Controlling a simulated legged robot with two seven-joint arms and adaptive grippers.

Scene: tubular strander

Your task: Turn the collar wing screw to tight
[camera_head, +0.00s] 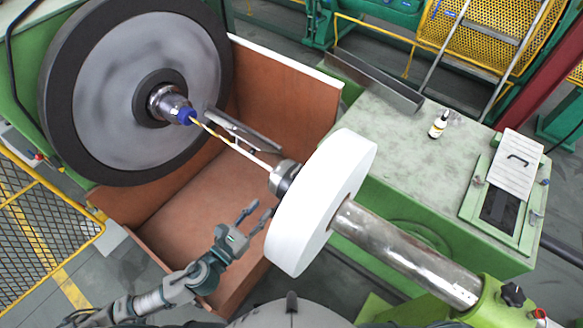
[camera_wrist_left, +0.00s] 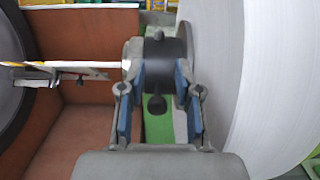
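The dark collar (camera_head: 284,177) sits on the shaft just left of the white disc (camera_head: 325,200). In the left wrist view the collar (camera_wrist_left: 165,62) is close ahead, with a dark knob-like screw (camera_wrist_left: 157,103) hanging below it and a smaller knob (camera_wrist_left: 158,35) on top. I cannot tell how tight the screw is. My left gripper (camera_head: 259,212) is open just below and left of the collar. In the left wrist view its blue-padded fingers (camera_wrist_left: 160,98) stand either side of the lower screw, with visible gaps. My right gripper is in neither view.
A large dark-rimmed wheel (camera_head: 135,85) stands at the left, with a yellow-white rod (camera_head: 235,146) reaching toward the collar. A reddish-brown guard box (camera_head: 200,185) lies behind and below. The white disc is close right of my left gripper.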

